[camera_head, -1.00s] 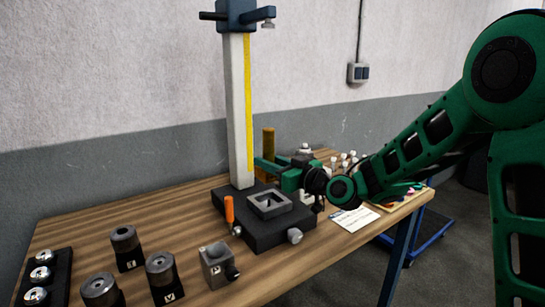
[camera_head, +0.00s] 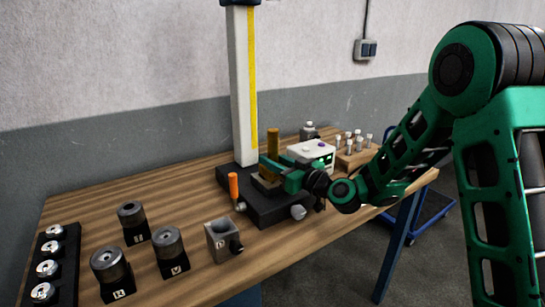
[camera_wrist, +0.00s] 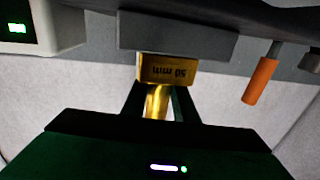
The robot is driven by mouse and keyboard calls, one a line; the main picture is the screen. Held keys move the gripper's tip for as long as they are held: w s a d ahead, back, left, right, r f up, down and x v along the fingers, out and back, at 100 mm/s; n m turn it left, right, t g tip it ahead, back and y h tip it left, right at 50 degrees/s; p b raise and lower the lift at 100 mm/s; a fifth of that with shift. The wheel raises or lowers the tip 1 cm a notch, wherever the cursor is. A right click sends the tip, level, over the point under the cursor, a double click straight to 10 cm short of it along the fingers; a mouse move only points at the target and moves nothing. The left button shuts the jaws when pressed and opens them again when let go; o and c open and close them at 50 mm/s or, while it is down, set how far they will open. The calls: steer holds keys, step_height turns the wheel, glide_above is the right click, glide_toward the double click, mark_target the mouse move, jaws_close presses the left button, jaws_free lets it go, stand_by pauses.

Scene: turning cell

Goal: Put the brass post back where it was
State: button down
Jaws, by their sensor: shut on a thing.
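The brass post (camera_head: 273,142) is upright in my gripper (camera_head: 272,168), which is shut around its shaft. Its brass block base, marked "50 mm", shows below the fingers at the dark stand base (camera_head: 258,208). In the wrist view, the block (camera_wrist: 167,69) lies against or just off a grey block-like part (camera_wrist: 180,38), with my gripper (camera_wrist: 158,103) around the shaft. The square grey frame on the stand is mostly hidden by the post and gripper. I cannot tell whether the post's base sits inside it.
The tall white column (camera_head: 243,90) with a yellow scale rises just behind. An orange-handled tool (camera_head: 233,186) stands close left. A white box (camera_head: 312,153) is close behind right. Several dark cylindrical pieces and a grey block (camera_head: 222,240) stand at the front left.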

steer(key=shift+f, duration=1.15)
steer(key=shift+f, duration=0.15)
steer(key=c, duration=1.4)
jaws_free()
steer(key=shift+f, duration=0.15)
steer(key=v, duration=0.9)
steer(key=shift+w+d, duration=0.15)
steer(key=shift+w, duration=0.05)
steer(key=shift+v, duration=0.95)
steer(key=shift+s, duration=0.15)
